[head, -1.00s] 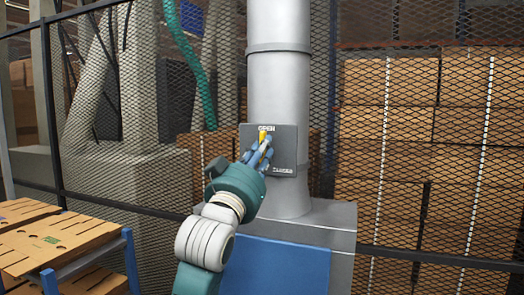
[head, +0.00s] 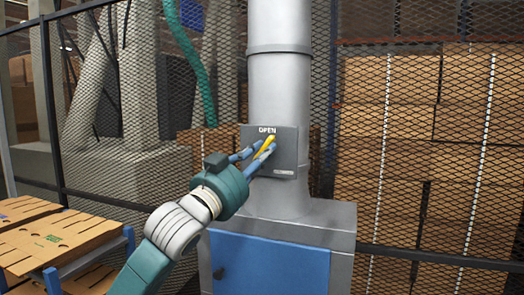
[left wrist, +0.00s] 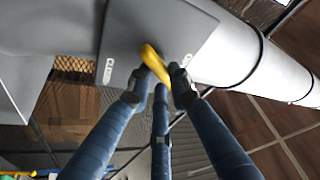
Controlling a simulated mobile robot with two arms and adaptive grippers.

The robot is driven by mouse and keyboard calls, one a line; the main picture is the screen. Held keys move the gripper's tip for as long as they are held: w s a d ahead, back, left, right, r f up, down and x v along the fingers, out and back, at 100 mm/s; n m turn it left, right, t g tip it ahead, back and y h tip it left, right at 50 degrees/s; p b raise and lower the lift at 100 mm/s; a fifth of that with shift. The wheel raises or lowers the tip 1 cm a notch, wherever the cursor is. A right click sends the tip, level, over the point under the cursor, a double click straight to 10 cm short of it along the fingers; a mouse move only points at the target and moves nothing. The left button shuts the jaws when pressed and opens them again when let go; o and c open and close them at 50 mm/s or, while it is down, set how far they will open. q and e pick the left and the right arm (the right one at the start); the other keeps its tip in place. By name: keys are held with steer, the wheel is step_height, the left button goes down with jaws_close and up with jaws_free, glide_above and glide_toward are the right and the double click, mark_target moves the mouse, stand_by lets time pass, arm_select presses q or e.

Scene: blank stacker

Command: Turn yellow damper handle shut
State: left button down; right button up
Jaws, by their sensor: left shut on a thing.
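The yellow damper handle (head: 266,147) sits on a grey plate (head: 288,147) fixed to the front of a vertical grey duct. The plate has an OPEN label at its top and a smaller label low on the right, too small to read. The handle slants from upper right to lower left. My left gripper (head: 259,151) reaches it from the lower left, with blue fingers shut around it. In the left wrist view the handle (left wrist: 154,62) lies between the dark fingertips (left wrist: 160,86), which partly hide its end. My right gripper is out of view.
A grey housing with a blue front panel (head: 268,265) stands below the duct (head: 279,95). Wire mesh fencing runs behind, with stacked cardboard (head: 385,155) beyond it at right. Cardboard sheets (head: 62,238) lie on a blue-framed stand at left.

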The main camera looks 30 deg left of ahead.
arm_select(q)
steer(key=m+h, duration=0.1)
steer(key=m, duration=0.2)
steer(key=m+g+h+p, duration=0.1)
steer(key=m, duration=0.1)
steer(key=shift+a+r+m+p, duration=0.2)
steer(key=shift+m+p, duration=0.1)
steer(key=shift+m, duration=0.1)
steer(key=m+g+h+p, duration=0.1)
steer(key=m+g, duration=0.1)
steer(key=m, duration=0.2)
steer(key=shift+s+m, duration=0.1)
steer(key=shift+m, duration=0.2)
steer(key=shift+f+m+g+p, duration=0.1)
steer(key=shift+m+g+p, duration=0.3)
steer(key=shift+m+p, duration=0.5)
steer(key=shift+f, duration=0.1)
steer(key=c, duration=1.6)
jaws_free()
steer(key=shift+d, duration=0.1)
steer(key=shift+s, duration=0.15)
